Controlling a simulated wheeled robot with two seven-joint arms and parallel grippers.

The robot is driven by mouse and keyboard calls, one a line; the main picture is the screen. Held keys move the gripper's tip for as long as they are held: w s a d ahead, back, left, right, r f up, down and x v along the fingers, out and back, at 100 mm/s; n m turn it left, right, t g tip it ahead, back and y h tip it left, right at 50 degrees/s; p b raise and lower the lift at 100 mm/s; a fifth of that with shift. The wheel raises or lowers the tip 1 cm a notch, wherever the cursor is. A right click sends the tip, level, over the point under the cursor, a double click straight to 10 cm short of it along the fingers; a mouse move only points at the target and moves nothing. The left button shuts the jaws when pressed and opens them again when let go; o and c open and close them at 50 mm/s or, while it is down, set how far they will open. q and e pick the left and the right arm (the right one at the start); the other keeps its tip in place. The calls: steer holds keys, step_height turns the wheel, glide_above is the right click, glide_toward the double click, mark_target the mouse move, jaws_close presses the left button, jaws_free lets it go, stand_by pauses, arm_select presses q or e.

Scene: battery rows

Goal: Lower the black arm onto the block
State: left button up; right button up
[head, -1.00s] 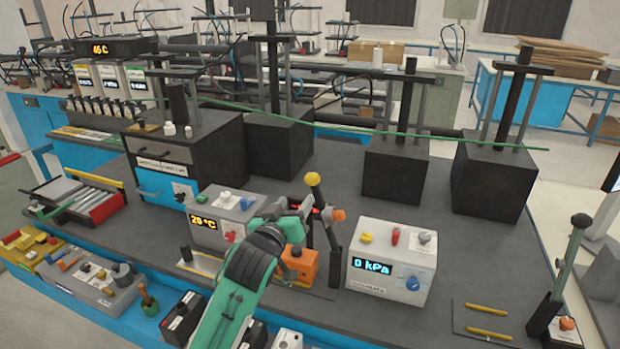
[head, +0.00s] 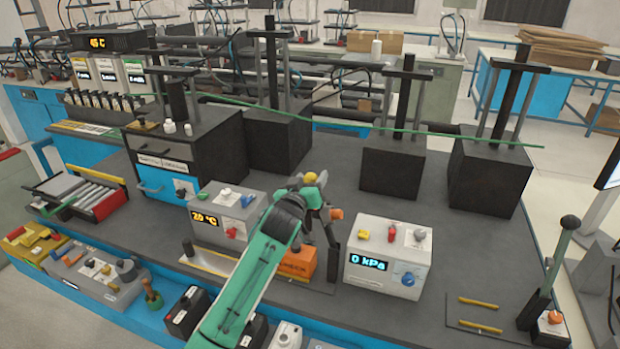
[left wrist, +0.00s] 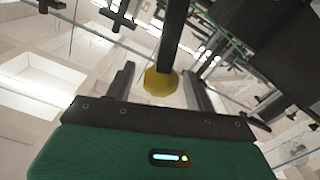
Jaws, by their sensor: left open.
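The black arm (head: 331,232) stands raised beside the orange block (head: 299,262), with a yellow knob (head: 311,177) at its top. My left gripper (head: 311,184) is at the knob, and my forearm covers part of the block in the head view. In the left wrist view the yellow knob (left wrist: 160,82) sits between the two open fingers, with clear gaps on both sides. The black arm (left wrist: 173,38) runs upward from the knob in that view. The block is not seen in the left wrist view. My right gripper is in neither view.
A white box reading 0 kPa (head: 388,257) stands close to the right of the black arm. A grey box reading 20 °C (head: 228,214) stands to the left. Large black blocks with posts (head: 391,171) line the back.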

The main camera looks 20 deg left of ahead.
arm_select(q)
jaws_close()
steer(key=shift+a+f, duration=0.1)
steer(key=shift+a, duration=0.05)
steer(key=a+f+n+b, duration=0.5)
steer(key=a+f+n, duration=0.3)
steer(key=a, duration=0.4)
steer(key=a+f+n+b, duration=0.4)
steer(key=f+n+b, duration=0.2)
steer(key=f, duration=0.9)
steer(key=shift+w+a+n+b, duration=0.2)
steer(key=shift+w+n+b, duration=0.1)
steer(key=shift+b, duration=1.05)
steer(key=shift+f, duration=0.25)
